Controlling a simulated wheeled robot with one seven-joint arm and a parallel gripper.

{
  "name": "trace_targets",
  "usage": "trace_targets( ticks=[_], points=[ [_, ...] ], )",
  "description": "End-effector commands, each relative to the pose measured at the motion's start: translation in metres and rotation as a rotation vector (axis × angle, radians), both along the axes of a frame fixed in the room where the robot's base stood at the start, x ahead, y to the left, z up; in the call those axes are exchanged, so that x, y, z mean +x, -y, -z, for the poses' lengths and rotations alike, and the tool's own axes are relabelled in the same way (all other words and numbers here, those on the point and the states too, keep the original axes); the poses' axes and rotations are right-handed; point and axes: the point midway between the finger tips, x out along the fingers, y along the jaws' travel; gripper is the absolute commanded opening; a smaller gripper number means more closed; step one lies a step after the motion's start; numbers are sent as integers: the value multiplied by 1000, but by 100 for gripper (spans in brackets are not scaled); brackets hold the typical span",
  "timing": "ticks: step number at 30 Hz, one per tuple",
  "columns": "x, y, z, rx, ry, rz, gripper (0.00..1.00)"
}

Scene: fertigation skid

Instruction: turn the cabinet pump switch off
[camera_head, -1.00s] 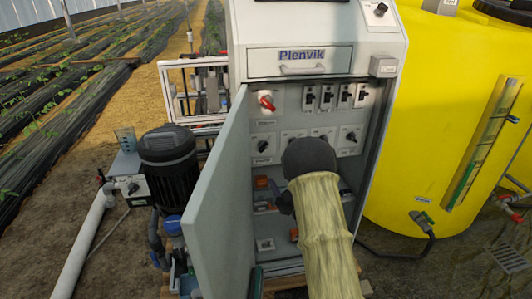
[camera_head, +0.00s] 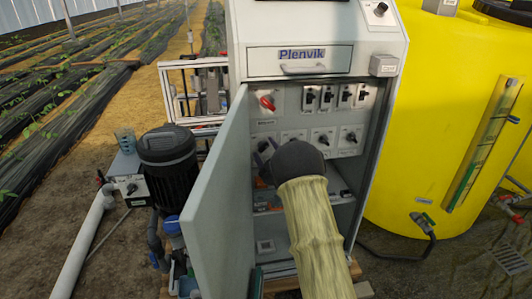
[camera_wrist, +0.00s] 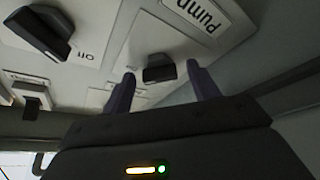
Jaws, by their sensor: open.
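The pump switch is a black rotary knob (camera_wrist: 158,70) on a light plate, beside a label (camera_wrist: 198,14) reading "Pump" in the wrist view. It lies between my gripper's two fingertips (camera_wrist: 162,73), with visible space on both sides. My gripper is open; I cannot tell how far its tips are from the panel. In the head view my gripper (camera_head: 264,152) is inside the open cabinet (camera_head: 318,60), at the left end of the lower switch row, partly hiding the switch there. An "Off" marking (camera_wrist: 86,57) shows left of the knob in the wrist view.
A neighbouring black knob (camera_wrist: 40,34) is close by in the wrist view. A red-handled switch (camera_head: 267,102) and several breakers (camera_head: 327,97) are above the lower row. The open cabinet door (camera_head: 218,200) stands left of my arm. A yellow tank (camera_head: 430,120) is on the right.

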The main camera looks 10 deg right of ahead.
Motion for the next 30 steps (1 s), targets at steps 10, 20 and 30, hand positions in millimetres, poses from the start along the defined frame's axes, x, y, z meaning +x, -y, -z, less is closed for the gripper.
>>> trace_targets(
  ticks=[10,20,30],
  points=[
    [0,0,0,0,-1,-1,15],
    [-1,0,1,-38,0,-2,15],
    [-1,1,0,-223,-1,-2,15]
  ],
)
